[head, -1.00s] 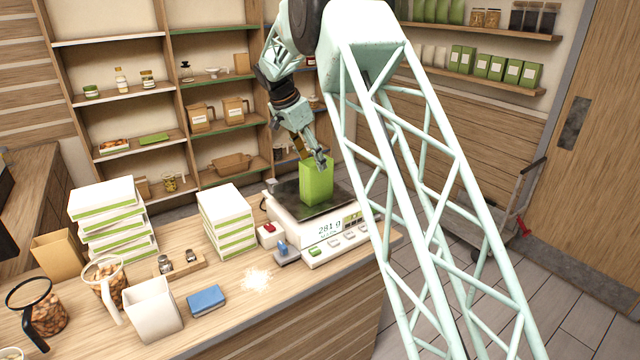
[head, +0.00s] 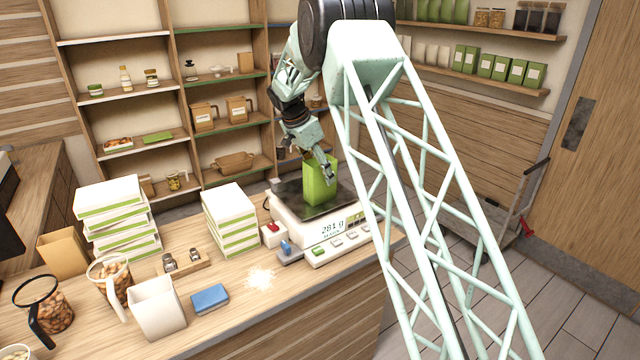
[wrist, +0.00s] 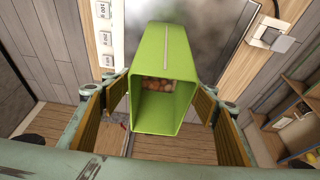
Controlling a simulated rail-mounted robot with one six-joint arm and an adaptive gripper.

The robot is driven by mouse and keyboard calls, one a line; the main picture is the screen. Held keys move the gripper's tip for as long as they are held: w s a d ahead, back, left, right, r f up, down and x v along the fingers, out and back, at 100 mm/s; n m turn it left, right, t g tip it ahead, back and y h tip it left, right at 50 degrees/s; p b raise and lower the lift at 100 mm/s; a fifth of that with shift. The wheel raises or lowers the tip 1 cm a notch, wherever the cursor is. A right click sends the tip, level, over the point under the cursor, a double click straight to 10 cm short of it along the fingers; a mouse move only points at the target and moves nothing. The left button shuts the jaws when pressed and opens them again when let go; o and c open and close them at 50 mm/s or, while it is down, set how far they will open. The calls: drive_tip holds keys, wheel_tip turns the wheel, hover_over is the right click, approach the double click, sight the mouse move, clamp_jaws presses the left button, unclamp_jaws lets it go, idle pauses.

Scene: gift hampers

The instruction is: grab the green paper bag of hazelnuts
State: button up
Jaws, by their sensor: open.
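The green paper bag of hazelnuts (head: 313,188) stands upright on the dark plate of the white scale (head: 322,233), whose display reads about 281 g. In the wrist view the bag (wrist: 165,60) has its open top facing the camera, with brown hazelnuts (wrist: 158,86) inside. My gripper (head: 326,170) is at the upper part of the bag. In the wrist view its two ribbed finger pads (wrist: 160,110) are apart, one on each side of the bag, with a narrow gap on the left. Whether the right pad touches the bag is unclear.
Stacked white-and-green boxes (head: 231,220) stand left of the scale. A blue sponge-like block (head: 209,298), a white open container (head: 157,308) and jugs of nuts (head: 110,282) are on the counter. White powder (head: 260,279) lies spilled in front. Shelves are behind.

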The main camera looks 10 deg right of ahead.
sight(326, 185)
drive_tip(key=shift+x, duration=0.95)
drive_tip(key=shift+p+x, duration=0.7)
drive_tip(key=shift+x, duration=1.9)
drive_tip(key=shift+s+a, duration=0.1)
drive_tip(key=c, duration=1.1)
